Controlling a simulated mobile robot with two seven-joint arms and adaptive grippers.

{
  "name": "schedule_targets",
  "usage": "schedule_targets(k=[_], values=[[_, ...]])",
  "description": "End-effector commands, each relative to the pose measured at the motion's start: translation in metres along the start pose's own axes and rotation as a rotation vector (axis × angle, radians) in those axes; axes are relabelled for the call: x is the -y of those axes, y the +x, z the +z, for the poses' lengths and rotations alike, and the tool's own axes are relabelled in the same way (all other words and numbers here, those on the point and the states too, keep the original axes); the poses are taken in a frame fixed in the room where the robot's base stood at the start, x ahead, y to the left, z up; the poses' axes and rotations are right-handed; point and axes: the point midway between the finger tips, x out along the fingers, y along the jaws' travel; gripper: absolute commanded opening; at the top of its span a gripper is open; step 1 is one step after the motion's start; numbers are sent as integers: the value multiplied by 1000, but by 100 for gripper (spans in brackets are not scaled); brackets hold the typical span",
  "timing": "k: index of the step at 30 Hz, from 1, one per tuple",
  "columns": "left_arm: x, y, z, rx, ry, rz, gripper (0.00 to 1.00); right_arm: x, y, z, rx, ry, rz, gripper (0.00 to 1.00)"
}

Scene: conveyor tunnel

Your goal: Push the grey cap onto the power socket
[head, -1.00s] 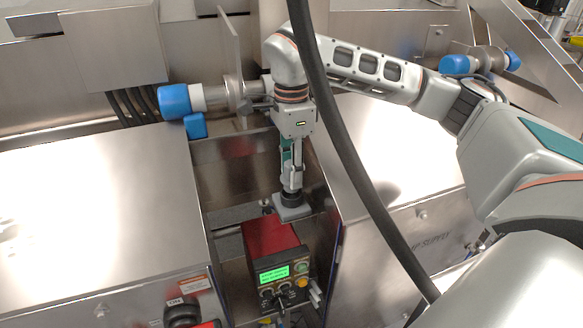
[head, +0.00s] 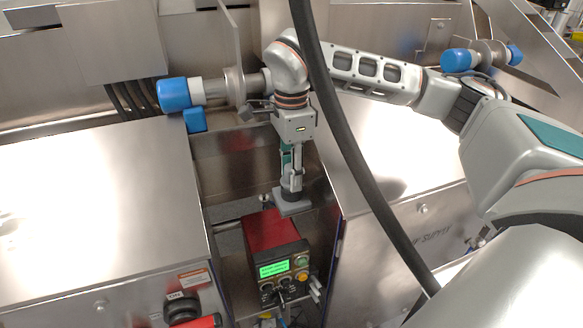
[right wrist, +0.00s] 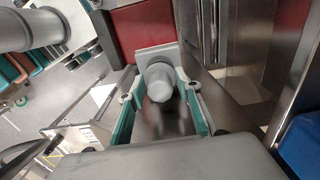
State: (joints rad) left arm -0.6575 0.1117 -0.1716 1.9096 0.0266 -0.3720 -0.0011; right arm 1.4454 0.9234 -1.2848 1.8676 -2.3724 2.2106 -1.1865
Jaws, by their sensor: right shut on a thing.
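My right gripper (head: 291,190) points down in the head view and is shut on the grey cap (head: 294,208). The cap's flat square plate shows just below the fingertips, at the back right of the red box. In the right wrist view the cap's round grey knob (right wrist: 159,82) sits between the two green-sided fingers, with its square plate beyond it. I cannot make out the power socket in either view; the cap and gripper may hide it. I cannot tell whether the cap touches anything below. My left gripper is not in view.
The red box (head: 272,232) with a green display stands in the gap between two steel cabinets, the left one (head: 100,220) and the right one (head: 385,250). A thick black cable (head: 345,150) hangs across the view in front of my right arm. A blue-ended pipe (head: 175,95) is left of my wrist.

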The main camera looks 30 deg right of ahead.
Motion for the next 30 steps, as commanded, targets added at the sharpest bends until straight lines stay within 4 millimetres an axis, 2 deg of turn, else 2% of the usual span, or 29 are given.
schedule_targets(k=[6,11,12,14,25,30], values=[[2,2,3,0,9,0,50,0,14,0,0,-1,1,0],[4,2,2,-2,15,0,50,0,13,0,0,0,0,0],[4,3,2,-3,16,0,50,0,13,0,-1,0,1,41],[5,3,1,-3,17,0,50,0,13,0,-1,0,1,53],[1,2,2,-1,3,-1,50,0,11,0,0,0,-1,53],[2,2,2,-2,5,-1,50,2,-7,0,1,1,-5,53]])
